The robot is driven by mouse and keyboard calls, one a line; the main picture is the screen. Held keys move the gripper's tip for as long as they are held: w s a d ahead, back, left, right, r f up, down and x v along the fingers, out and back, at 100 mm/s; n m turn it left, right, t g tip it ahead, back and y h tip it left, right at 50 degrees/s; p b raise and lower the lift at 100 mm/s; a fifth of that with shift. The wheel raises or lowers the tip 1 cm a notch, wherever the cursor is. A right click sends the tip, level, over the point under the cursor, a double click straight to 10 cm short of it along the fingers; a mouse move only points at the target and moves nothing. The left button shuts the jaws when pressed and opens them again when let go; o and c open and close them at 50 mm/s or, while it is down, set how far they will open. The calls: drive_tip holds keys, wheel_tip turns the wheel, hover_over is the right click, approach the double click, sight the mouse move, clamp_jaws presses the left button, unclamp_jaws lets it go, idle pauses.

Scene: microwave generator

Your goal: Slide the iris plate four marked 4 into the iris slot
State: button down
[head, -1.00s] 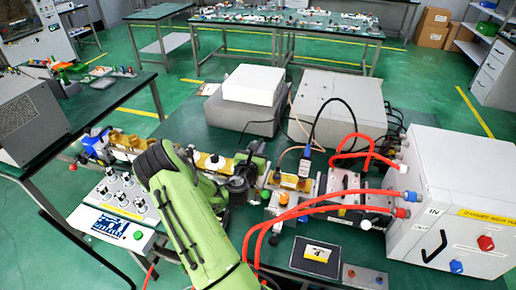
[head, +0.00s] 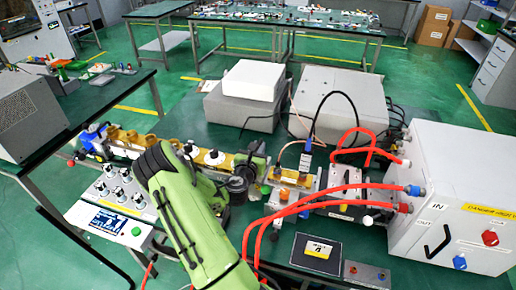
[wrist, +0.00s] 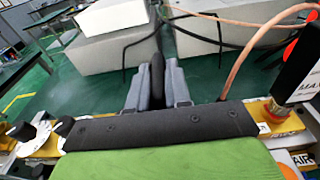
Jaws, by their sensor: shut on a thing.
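My gripper (wrist: 157,92) shows in the wrist view with its grey fingers shut on a thin dark plate (wrist: 157,72), seen edge-on and upright. Its marking cannot be read. In the head view my green arm reaches over the brass waveguide line (head: 124,139), and its wrist hides the fingertips and the held plate. The iris slot cannot be made out; the line near the gripper is partly covered by my arm. A black pad (head: 299,260) with a yellow and white label (head: 318,250), seemingly reading 4, lies on the front right of the bench.
Red hoses (head: 300,209) loop from the large white box (head: 455,195) across the line's right part. A knob panel (head: 118,198) stands front left. Grey boxes (head: 335,105) with cables stand behind. A small grey switch box (head: 365,273) sits beside the pad.

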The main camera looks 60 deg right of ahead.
drive_tip(key=shift+f+b, duration=1.6)
drive_tip(key=shift+f, duration=0.4)
drive_tip(key=shift+r, duration=0.2)
drive_tip(key=shift+r+p, duration=3.2)
drive_tip(key=shift+p, duration=0.75)
